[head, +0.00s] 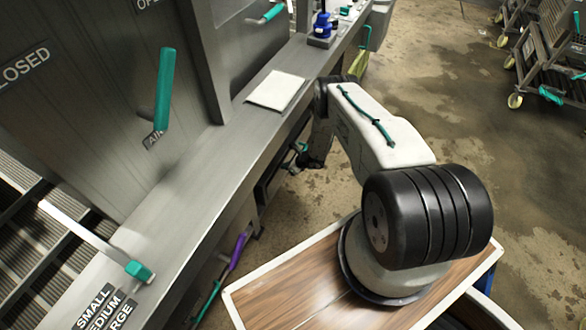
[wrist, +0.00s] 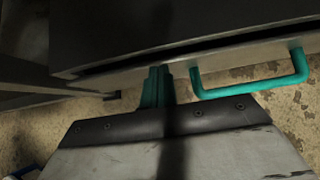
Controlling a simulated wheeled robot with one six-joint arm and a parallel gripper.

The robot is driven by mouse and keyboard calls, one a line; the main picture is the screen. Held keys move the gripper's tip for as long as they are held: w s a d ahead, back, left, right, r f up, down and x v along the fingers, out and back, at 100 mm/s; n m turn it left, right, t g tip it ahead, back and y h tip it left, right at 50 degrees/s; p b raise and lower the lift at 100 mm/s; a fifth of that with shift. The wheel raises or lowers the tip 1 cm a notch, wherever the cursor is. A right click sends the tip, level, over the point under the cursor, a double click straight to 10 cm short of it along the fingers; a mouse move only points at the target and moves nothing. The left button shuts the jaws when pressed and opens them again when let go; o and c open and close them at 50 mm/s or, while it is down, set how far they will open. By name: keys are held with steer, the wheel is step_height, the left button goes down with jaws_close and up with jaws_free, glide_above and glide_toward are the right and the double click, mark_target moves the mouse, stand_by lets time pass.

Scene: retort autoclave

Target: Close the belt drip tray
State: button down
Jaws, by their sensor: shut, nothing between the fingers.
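The belt drip tray shows in the wrist view as a long metal front edge (wrist: 225,54) with a teal bar handle (wrist: 250,88) on it. A dark gap runs along the upper side of this edge, below a dark panel. My gripper (wrist: 158,72) is shut and empty. Its teal fingertips are close to the tray's front edge, to the left of the handle; I cannot tell whether they touch. In the head view, my arm reaches to the side of the steel bench, and a dark tray-like part (head: 268,182) shows under the bench. My fingers cannot be clearly made out there.
The steel bench (head: 190,170) runs diagonally, with a white sheet (head: 276,90) and blue bottles (head: 322,27) on it. A purple-handled tool (head: 238,250) hangs low at its side. Wheeled racks (head: 550,50) stand at the upper right. The wet floor between is clear.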

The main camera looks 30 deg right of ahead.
steer(key=shift+w+a, duration=0.1)
steer(key=shift+w, duration=0.15)
steer(key=shift+w+r, duration=0.1)
steer(key=s+d+f+v, duration=0.1)
steer(key=s+f+v, duration=0.1)
steer(key=v, duration=1.1)
steer(key=shift+s+d+f, duration=0.1)
steer(key=shift+s+f, duration=0.05)
steer(key=shift+s, duration=0.05)
